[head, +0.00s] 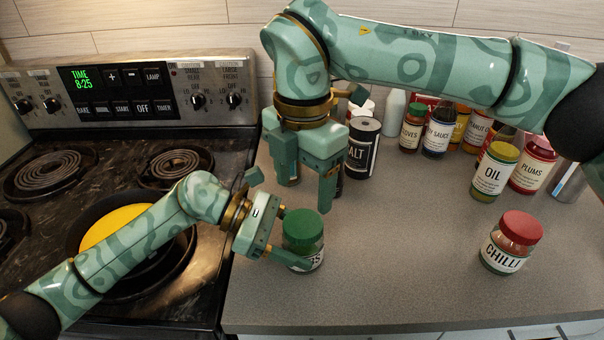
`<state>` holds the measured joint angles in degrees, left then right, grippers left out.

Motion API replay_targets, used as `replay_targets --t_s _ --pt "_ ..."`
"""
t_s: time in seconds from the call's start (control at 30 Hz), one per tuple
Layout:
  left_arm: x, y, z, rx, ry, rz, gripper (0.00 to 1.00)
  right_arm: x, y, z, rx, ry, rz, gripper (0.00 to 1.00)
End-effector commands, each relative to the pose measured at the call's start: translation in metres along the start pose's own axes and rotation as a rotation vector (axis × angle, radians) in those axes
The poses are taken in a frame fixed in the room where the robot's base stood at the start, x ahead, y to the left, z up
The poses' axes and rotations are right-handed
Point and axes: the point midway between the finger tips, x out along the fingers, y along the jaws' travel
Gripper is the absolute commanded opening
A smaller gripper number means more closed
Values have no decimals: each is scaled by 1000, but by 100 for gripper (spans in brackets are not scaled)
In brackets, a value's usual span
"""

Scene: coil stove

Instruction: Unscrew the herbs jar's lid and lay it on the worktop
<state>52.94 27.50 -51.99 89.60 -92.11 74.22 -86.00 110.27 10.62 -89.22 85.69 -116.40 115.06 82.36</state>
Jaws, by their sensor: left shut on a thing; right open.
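The herbs jar (306,254) stands upright on the worktop (400,250), right of the stove. Its green lid (303,226) sits on top of it. Only the end of its label shows. My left gripper (293,240) comes from the left and is shut on the jar's body, below the lid. My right gripper (302,190) points down above and behind the jar. It is open and empty, and its fingertips are apart from the lid.
A chilli jar (511,243) with a red lid stands to the right, an oil jar (495,172) behind it. Salt (362,148) and several sauce jars line the back. A pan (160,280) with yellow contents sits on the stove at left. The front middle worktop is clear.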

Motion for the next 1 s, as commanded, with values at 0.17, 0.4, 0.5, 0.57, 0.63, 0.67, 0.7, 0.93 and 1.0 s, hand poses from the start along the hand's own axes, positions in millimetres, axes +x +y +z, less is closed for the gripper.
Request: replay_targets --t_s 0.17,0.4,0.5,0.57,0.63,0.67,0.7,0.93,1.0 --pt "0 0 -1 -1 1 0 0 29 -2 -1 3 6 -9 68" --pt "0 0 -1 -1 1 -1 0 64 -1 -1 2 4 -6 68" --pt "0 0 -1 -1 1 -1 0 72 -1 0 2 3 -5 68" --pt "0 0 -1 -1 1 -1 0 74 -1 0 2 2 -3 68" --pt "0 0 -1 -1 1 -1 0 74 -1 0 2 2 -3 68" --pt "0 0 -1 -1 1 -1 0 74 -1 0 1 2 -3 68" --pt "0 0 -1 -1 1 -1 0 74 -1 0 1 2 -3 68" --pt "0 0 -1 -1 1 -1 0 74 -1 0 1 2 -3 32" --pt "0 0 -1 -1 1 -1 0 74 -1 0 0 2 -3 31"
